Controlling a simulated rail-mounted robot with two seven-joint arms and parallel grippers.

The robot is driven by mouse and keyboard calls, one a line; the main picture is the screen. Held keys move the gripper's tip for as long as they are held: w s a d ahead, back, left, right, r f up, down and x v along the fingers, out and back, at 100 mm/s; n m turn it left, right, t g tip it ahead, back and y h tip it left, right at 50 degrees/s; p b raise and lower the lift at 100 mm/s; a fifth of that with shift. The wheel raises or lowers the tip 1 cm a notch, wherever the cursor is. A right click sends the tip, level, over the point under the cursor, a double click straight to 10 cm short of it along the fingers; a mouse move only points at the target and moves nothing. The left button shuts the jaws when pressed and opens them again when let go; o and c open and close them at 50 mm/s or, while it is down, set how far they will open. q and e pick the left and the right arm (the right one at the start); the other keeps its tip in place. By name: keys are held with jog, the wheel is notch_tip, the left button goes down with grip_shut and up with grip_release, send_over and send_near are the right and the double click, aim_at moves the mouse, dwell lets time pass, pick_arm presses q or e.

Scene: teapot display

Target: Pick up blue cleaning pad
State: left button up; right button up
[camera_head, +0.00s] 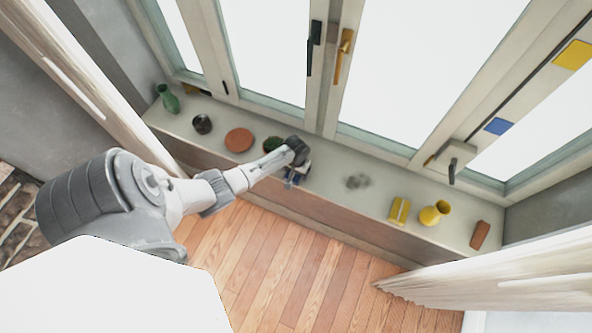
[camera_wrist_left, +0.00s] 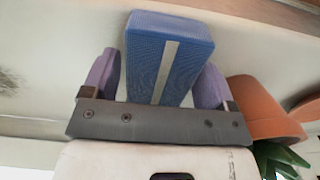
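The blue cleaning pad (camera_wrist_left: 190,55), a ribbed block with a pale stripe down its face, lies between the two purple fingers of my left gripper (camera_wrist_left: 158,80) in the left wrist view. Narrow gaps show beside the pad near the finger bases, and the gripper looks open around it; contact at the tips is unclear. In the head view my left gripper (camera_head: 291,176) is low over the front edge of the window sill (camera_head: 325,178), and the pad is mostly hidden by the wrist. My right gripper is not in view.
Along the sill are a green vase (camera_head: 168,98), a dark pot (camera_head: 202,124), a terracotta disc (camera_head: 239,140), a plant (camera_head: 272,145), a grey smudge (camera_head: 358,181), a yellow pad (camera_head: 399,210), a yellow vase (camera_head: 434,214) and a brown block (camera_head: 480,235). An orange pot (camera_wrist_left: 265,105) stands close beside the gripper.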

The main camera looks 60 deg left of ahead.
pick_arm(q)
jog(key=c, duration=0.7)
jog(key=shift+r, duration=0.1)
jog(key=shift+r, duration=0.6)
notch_tip(320, 180, up, 3)
jog(key=shift+r+p, duration=0.1)
jog(key=shift+p, duration=0.3)
jog(key=w+d+r, duration=0.1)
jog(key=d+r, duration=0.1)
jog(key=d, duration=0.1)
jog(key=w+d+r, duration=0.1)
jog(key=d+r, duration=0.1)
jog(key=d, duration=0.2)
jog(key=w+d+r, duration=0.1)
jog(key=d+r, duration=0.1)
jog(key=d, duration=0.2)
jog(key=shift+w+r, duration=0.2)
jog(key=shift+w, duration=0.1)
